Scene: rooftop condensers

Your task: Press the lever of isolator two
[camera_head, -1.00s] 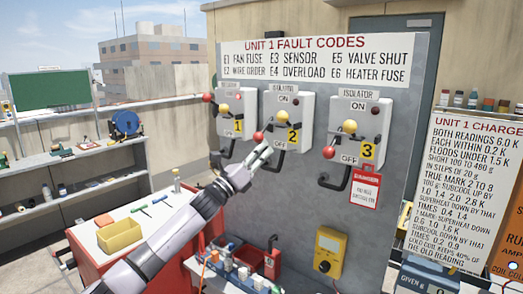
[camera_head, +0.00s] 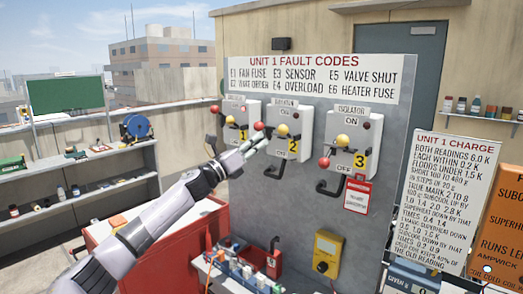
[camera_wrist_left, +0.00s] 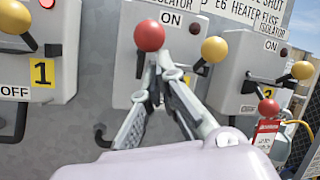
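Isolator two (camera_head: 293,113) is the middle grey box on the panel, with a yellow ball (camera_head: 283,130) and a number 2 label. Its lever ends in a red ball (camera_head: 258,126), now slightly higher than the yellow ball and out to its left. My left gripper (camera_head: 257,141) is just below this red ball. In the left wrist view, my left fingertips (camera_wrist_left: 158,62) come together right under the red ball (camera_wrist_left: 149,36), seemingly touching it from below; nothing shows between them. The right gripper is out of view.
Isolator one (camera_head: 246,110) is close on the left, its red ball (camera_head: 214,109) raised. Isolator three (camera_head: 358,126) is on the right, its red ball (camera_head: 323,163) low. Black handles stick out below. A red cabinet (camera_head: 190,231) and a yellow meter (camera_head: 326,254) are lower down.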

